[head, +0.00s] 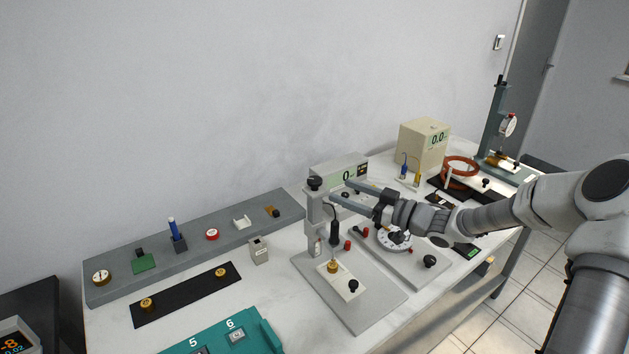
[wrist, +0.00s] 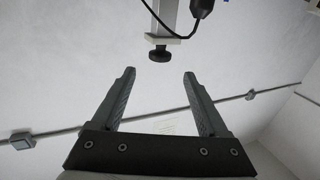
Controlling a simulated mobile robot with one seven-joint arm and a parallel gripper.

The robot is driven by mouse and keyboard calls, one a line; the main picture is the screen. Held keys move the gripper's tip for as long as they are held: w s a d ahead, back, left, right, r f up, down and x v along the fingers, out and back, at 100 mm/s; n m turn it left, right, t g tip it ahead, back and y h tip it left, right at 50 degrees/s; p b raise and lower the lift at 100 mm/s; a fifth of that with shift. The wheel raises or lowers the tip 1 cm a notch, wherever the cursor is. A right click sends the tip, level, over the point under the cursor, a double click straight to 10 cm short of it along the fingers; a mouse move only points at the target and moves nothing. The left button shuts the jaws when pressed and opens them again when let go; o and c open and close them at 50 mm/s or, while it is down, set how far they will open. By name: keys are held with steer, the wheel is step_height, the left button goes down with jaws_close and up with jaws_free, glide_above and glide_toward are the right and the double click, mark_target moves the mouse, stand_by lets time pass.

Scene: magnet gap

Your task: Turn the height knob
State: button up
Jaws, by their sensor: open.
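The height knob (head: 314,183) is a black knob on top of the grey upright column (head: 313,205) of a small stand. In the wrist view the knob (wrist: 160,54) shows just past the fingertips, in line with the space between them, and the picture appears upside down. My gripper (head: 339,190) reaches in from the right, its fingers pointing left toward the column top. In the wrist view my gripper (wrist: 159,74) is open, with nothing between its fingers. The knob looks apart from both fingers.
A black probe (head: 334,230) with a cable hangs beside the column, above a cream block on the grey base plate (head: 372,312). A meter box (head: 334,174) stands behind my fingers. A round dial (head: 394,238) sits below my wrist.

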mark_target(321, 183)
steer(key=x, duration=0.9)
steer(key=shift+w+a, duration=0.15)
steer(key=shift+a, duration=0.1)
steer(key=shift+c, duration=0.4)
steer(key=shift+f, duration=0.1)
jaws_close()
